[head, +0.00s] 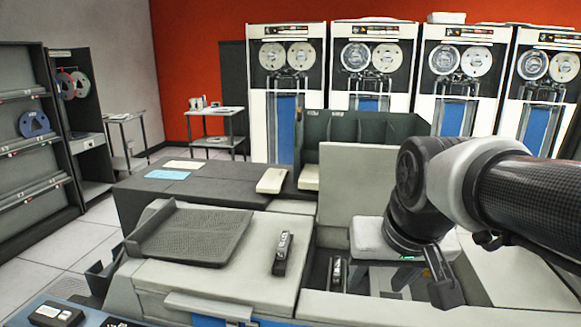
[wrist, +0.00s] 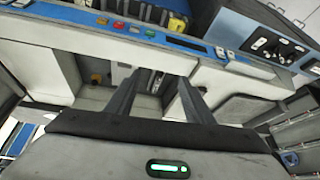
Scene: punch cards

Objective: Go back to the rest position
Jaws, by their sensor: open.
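My gripper (head: 424,278) hangs at the lower right of the head view, at the end of my bent arm, over the open recess of the card machine (head: 225,285). In the wrist view my gripper (wrist: 158,84) shows two dark fingers standing apart, with nothing between them. The fingers point toward the machine's recess and the panel edge. The near part of the recess is partly hidden behind my arm and gripper.
A ribbed grey tray (head: 195,235) and a dark card weight (head: 283,253) are on the machine top. A control panel (wrist: 150,35) with coloured buttons is close to the fingers. Tape cabinets (head: 375,100) stand behind. Floor is free at left.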

